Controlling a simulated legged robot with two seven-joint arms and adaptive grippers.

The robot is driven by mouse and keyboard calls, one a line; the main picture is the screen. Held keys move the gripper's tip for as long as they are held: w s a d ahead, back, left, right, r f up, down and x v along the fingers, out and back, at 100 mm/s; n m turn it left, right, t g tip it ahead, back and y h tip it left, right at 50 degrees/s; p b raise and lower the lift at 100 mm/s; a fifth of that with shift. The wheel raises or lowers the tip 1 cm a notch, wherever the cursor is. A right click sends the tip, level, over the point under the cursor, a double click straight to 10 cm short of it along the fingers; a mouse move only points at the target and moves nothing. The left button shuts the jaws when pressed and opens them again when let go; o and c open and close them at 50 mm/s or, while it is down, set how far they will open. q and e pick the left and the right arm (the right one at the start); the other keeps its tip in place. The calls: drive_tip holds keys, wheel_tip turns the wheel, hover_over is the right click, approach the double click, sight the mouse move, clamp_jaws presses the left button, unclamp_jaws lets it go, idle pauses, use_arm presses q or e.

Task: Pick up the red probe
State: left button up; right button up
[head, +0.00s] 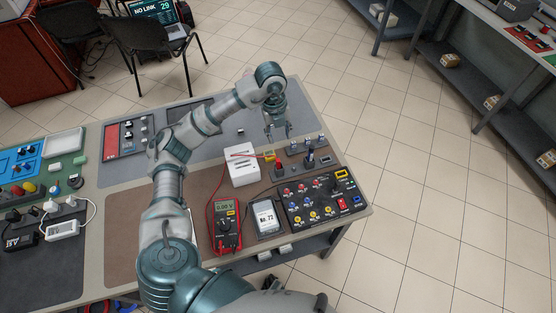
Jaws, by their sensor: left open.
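My left gripper (278,132) hangs over the back right part of the table, fingers pointing down and apart, with nothing seen between them. A small red upright piece (279,166), which looks like the red probe, stands in a dark holder near the brown mat's right side, below the gripper in the picture. A yellow piece beside it and a red lead (232,166) show there; the lead runs to the red multimeter (226,226), which reads 0.00. Exactly where the lead joins the probe is too small to tell. My right gripper is not in view.
A dark blue upright piece (310,157) stands right of the red one. A white box (242,165) is to its left. A black panel with coloured sockets (322,200) and a handheld display (265,217) lie nearer. The grey mat (215,148) has clear room behind.

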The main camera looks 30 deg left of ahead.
use_arm(q)
drive_tip(key=a, duration=0.2)
drive_tip(key=y, duration=0.1)
hover_over(277, 159)
drive_tip(key=shift+n, duration=0.3)
wheel_tip(277, 159, down, 6)
drive_tip(key=shift+s+f, duration=0.1)
drive_tip(key=shift+f, duration=0.1)
drive_tip(key=f, duration=0.4)
drive_tip(key=shift+d, duration=0.3)
drive_tip(key=shift+a+f, duration=0.2)
drive_tip(key=shift+f, duration=0.15)
drive_tip(key=f, duration=0.4)
drive_tip(key=shift+a+f, duration=0.35)
drive_tip(key=shift+d+f, duration=0.2)
drive_tip(key=shift+f, duration=0.1)
drive_tip(key=shift+d+f, duration=0.1)
drive_tip(key=shift+d, duration=0.4)
drive_tip(key=c, duration=0.8)
drive_tip(key=shift+a, duration=0.15)
clamp_jaws()
drive_tip(key=shift+a, duration=0.3)
drive_tip(key=shift+r, duration=0.25)
wheel_tip(277, 159, up, 9)
drive_tip(key=shift+d, duration=0.15)
drive_tip(key=shift+r, duration=0.35)
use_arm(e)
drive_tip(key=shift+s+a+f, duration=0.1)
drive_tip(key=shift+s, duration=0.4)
